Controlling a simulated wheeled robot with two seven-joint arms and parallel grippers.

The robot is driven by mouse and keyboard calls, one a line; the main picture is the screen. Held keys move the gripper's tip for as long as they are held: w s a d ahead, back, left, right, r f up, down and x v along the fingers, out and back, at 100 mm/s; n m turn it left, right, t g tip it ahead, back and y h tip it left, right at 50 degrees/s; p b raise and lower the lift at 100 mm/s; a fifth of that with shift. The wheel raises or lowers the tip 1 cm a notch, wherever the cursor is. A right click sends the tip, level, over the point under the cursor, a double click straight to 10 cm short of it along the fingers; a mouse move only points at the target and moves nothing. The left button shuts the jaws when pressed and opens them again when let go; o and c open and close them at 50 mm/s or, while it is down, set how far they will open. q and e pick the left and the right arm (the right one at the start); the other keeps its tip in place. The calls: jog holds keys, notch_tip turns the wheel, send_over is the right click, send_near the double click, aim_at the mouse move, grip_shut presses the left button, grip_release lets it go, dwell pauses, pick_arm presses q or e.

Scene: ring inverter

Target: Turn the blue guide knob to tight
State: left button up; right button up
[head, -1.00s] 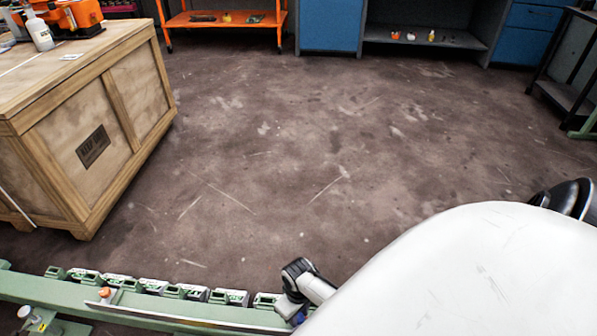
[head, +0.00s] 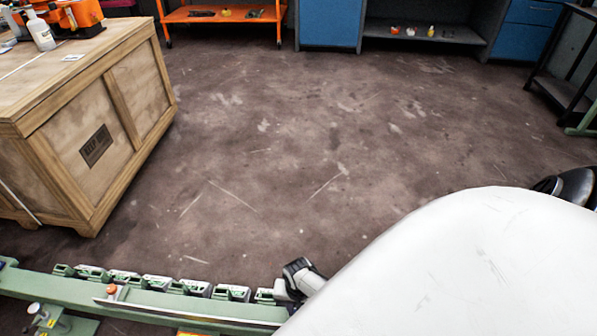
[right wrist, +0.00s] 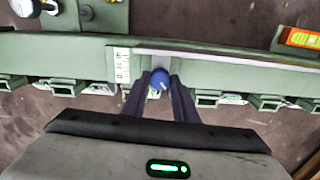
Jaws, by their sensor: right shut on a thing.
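The blue guide knob (right wrist: 159,79) shows in the right wrist view, on the green rail (right wrist: 70,57) beside a white scale label (right wrist: 122,66). My right gripper (right wrist: 160,84) is shut on the knob, with one dark finger on each side of it. In the head view the green rail (head: 190,307) runs along the bottom edge. The blue knob is hidden there behind my white arm, and so are my right gripper's fingers. My left gripper is not in view.
An orange knob (head: 111,289) sits on the rail in the head view. An orange level-like block (right wrist: 301,38) lies at the right in the wrist view. A wooden crate (head: 95,150) stands at the left. The floor beyond the rail is clear.

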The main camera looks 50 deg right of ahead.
jog(key=m, duration=0.6)
jog(key=shift+m, duration=0.3)
dwell(0.4)
jog(key=o, duration=0.8)
pick_arm(q)
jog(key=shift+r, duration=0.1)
jog(key=shift+p, duration=0.3)
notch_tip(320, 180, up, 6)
jog(key=p, duration=1)
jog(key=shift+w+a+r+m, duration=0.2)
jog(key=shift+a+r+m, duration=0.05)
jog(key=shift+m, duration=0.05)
pick_arm(e)
notch_tip(320, 180, up, 10)
jog(key=shift+r, duration=0.15)
